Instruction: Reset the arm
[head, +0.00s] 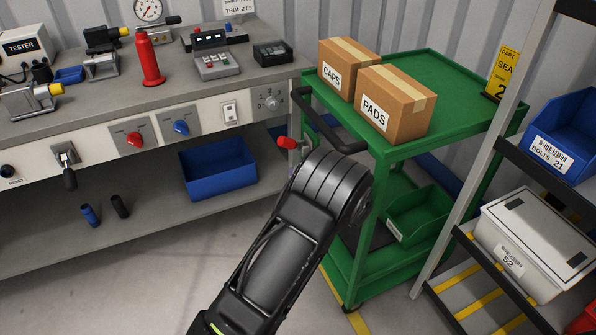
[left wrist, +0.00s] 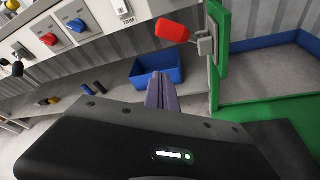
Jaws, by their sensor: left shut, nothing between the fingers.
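My left arm (head: 285,245) reaches up from the bottom middle of the head view, in front of the green cart. Its wrist hides its gripper in that view. In the left wrist view my left gripper (left wrist: 161,78) is shut and empty, its two fingers together and pointing away toward the blue bin under the bench. A red-handled lever (left wrist: 172,31) on a grey bracket is right of and above the fingertips in that view, apart from them. Its red handle (head: 286,142) also shows in the head view beside the cart. My right gripper is not in view.
A green cart (head: 465,115) carries two cardboard boxes (head: 397,103). The workbench (head: 190,83) at left holds a tester and a red bottle, with switches on its front. A blue bin (head: 218,168) sits on its lower shelf. A rack (head: 475,205) stands right. Floor at lower left is clear.

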